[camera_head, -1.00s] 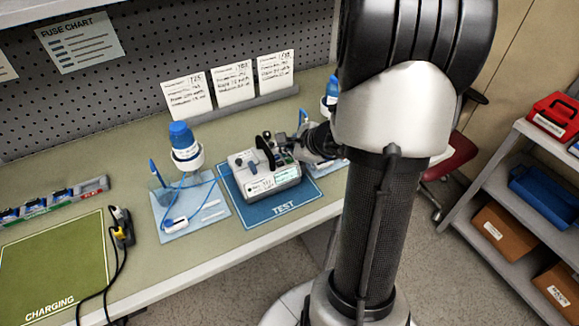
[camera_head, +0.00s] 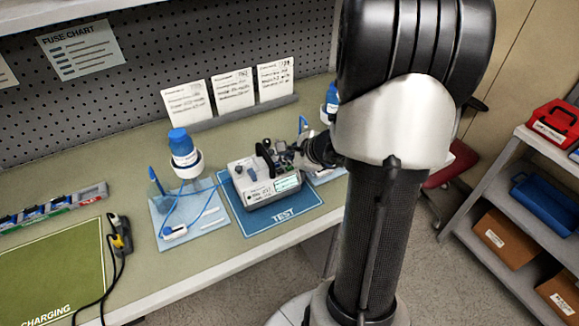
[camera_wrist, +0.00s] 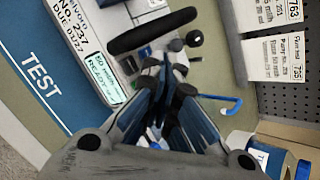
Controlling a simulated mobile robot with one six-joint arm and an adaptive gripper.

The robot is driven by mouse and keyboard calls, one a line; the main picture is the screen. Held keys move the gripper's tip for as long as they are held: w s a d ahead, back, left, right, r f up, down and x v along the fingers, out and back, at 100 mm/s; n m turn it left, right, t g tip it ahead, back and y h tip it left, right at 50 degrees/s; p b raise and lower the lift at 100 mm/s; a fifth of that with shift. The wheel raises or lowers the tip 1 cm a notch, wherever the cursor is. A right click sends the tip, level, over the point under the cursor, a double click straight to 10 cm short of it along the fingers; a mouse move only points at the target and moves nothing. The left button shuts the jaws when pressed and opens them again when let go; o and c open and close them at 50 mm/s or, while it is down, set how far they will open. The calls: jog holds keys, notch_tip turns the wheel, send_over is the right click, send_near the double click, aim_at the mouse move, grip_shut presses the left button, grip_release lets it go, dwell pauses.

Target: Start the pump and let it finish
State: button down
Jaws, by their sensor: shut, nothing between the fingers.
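The white pump (camera_head: 262,189) sits on the blue TEST mat (camera_head: 229,206), which also shows in the wrist view (camera_wrist: 32,58). In the wrist view, the pump (camera_wrist: 75,12) carries a label with "NO. 237" and a lit green display (camera_wrist: 103,76); its small text seems to include "READY". A black handle (camera_wrist: 150,32) and round black knobs (camera_wrist: 193,38) show along its top. My gripper (camera_head: 284,151) is shut and empty at the pump's back right. In the wrist view, its fingertips (camera_wrist: 172,62) are close to the small controls; I cannot tell whether they touch.
A blue-capped bottle (camera_head: 182,147) stands on a light blue mat with tubing left of the pump. Several white cards (camera_head: 233,90) stand behind. A second bottle (camera_head: 331,99) is behind my arm. A green CHARGING mat (camera_head: 55,275) with black cables lies at left.

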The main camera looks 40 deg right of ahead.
aim_at(288, 169)
jog(key=shift+f, duration=0.15)
dwell(0.4)
jog(key=shift+f+b, duration=0.3)
jog(key=shift+b, duration=0.35)
jog(key=shift+f+b, duration=0.45)
jog(key=shift+b, duration=0.2)
dwell(0.4)
jog(key=shift+r, duration=0.1)
jog(key=shift+r+p, duration=0.65)
jog(key=shift+r, duration=0.15)
notch_tip(288, 169, up, 5)
jog(key=p, duration=0.4)
jog(key=shift+r, duration=0.1)
dwell(0.7)
